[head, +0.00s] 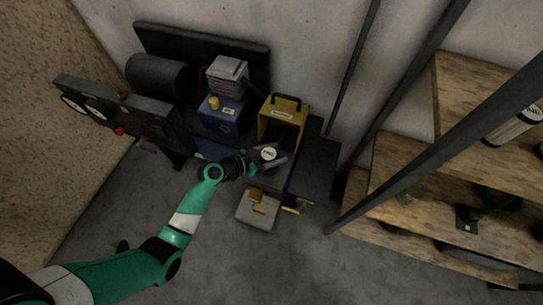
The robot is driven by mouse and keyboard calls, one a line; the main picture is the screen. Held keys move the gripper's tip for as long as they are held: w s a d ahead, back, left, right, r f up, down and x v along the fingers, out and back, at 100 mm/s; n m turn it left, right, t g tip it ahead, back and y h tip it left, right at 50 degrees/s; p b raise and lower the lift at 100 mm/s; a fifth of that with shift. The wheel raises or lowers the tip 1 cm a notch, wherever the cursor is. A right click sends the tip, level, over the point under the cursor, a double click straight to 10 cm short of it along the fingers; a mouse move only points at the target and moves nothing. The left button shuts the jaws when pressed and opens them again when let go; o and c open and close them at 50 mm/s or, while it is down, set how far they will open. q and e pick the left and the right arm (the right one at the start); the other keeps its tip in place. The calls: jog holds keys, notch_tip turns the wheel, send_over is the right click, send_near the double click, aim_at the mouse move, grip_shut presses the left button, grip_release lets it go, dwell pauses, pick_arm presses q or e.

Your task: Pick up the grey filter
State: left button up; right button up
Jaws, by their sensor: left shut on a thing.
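My left gripper (268,159) reaches in from the left over the dark workbench. It is shut on a small round object with a pale top (268,153), which looks like the grey filter. Its fingers cover part of the object's sides, and I cannot tell whether it touches the bench surface. The object is just in front of a yellow box (286,105) with a dark opening. My right gripper is not in view.
A grey case (257,209) lies below the gripper. Dark posts (383,93) and wooden shelves (400,165) stand at the right.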

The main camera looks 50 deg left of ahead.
aim_at(275, 150)
pick_arm(q)
jog(key=shift+r+p, duration=0.35)
jog(key=shift+r, duration=0.25)
notch_tip(275, 150, up, 3)
jog(key=shift+f+p, duration=0.1)
jog(key=shift+p, duration=0.85)
jog(key=s+d+r+p, duration=0.7)
jog(key=s+r, duration=0.2)
jog(key=s, duration=0.3)
jog(key=shift+p, duration=0.3)
